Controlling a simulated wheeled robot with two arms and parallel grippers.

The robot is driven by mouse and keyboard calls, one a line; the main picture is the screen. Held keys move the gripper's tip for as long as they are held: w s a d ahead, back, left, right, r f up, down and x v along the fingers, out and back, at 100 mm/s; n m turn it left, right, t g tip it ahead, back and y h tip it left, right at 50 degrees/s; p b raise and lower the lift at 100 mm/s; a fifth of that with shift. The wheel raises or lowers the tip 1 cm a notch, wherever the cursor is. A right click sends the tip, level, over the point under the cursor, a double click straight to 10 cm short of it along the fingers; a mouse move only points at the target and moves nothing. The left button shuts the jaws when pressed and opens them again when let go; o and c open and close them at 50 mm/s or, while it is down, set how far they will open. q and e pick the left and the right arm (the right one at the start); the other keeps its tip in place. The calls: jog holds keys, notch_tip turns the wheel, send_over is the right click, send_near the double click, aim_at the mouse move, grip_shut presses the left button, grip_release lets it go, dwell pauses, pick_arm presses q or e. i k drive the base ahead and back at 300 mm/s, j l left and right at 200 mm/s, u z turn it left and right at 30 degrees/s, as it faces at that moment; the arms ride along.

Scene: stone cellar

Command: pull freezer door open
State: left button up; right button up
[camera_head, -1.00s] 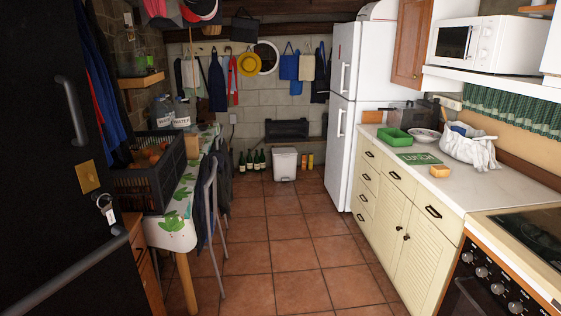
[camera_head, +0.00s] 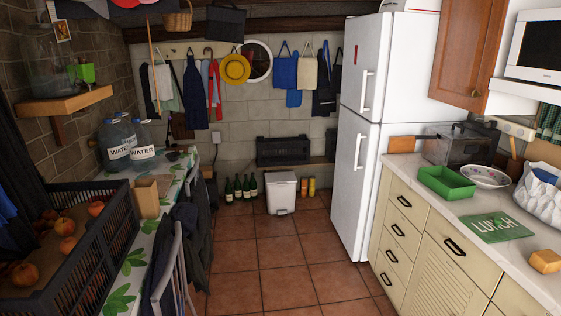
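The white fridge-freezer stands at the right of centre, against the back end of the counter. Its upper door (camera_head: 376,75) and its larger lower door (camera_head: 352,185) both look shut. The upper door has a vertical white handle (camera_head: 365,93), and the lower door has another vertical handle (camera_head: 358,152). I cannot tell from here which door is the freezer. Neither of my grippers shows in the view.
A cream counter (camera_head: 440,190) with drawers runs along the right, holding a green tray (camera_head: 446,183). A table with a black crate (camera_head: 95,235) and a chair (camera_head: 176,265) line the left. The tiled floor (camera_head: 275,260) between is clear; a white bin (camera_head: 282,193) stands at the back.

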aim_at(367, 44)
jog(key=i, duration=2.5)
